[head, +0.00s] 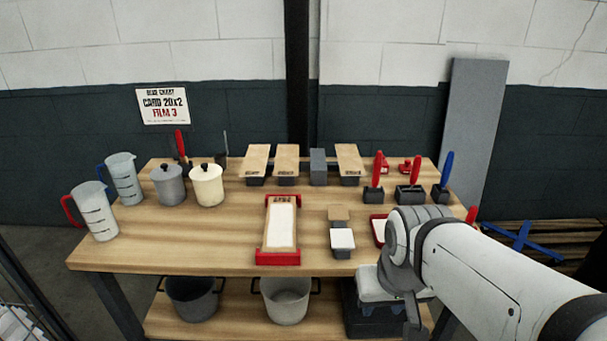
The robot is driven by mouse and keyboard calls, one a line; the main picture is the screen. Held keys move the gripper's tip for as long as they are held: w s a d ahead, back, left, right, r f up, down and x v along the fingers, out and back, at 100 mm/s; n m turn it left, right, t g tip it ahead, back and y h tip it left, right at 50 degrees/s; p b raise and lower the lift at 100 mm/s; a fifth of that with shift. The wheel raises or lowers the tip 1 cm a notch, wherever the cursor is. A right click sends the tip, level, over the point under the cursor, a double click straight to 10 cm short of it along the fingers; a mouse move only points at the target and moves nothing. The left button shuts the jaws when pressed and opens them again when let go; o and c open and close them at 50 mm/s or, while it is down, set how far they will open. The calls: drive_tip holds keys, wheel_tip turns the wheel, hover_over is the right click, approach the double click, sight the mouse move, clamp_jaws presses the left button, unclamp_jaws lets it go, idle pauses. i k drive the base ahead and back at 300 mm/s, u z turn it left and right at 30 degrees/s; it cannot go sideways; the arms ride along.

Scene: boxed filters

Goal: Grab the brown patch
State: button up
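A small brown patch (338,213) lies on a block near the middle of the workbench. A white patch (342,238) on a dark block sits directly in front of it. My arm reaches in from the lower right. My gripper (411,326) hangs low at the front right, in front of the bench edge and apart from the brown patch. Its fingers are mostly hidden by my wrist, so I cannot tell whether it is open or holds anything.
A red-ended tray (278,258) with a white panel lies left of the patch. Several brown-topped boards (286,160) stand behind, with red and blue handled tools in dark holders (410,193) at right. Jugs (98,215) and pots (207,186) stand left. The front left is clear.

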sight(336, 212)
drive_tip(key=u, duration=0.2)
drive_tip(key=i, duration=1)
drive_tip(key=z, duration=0.3)
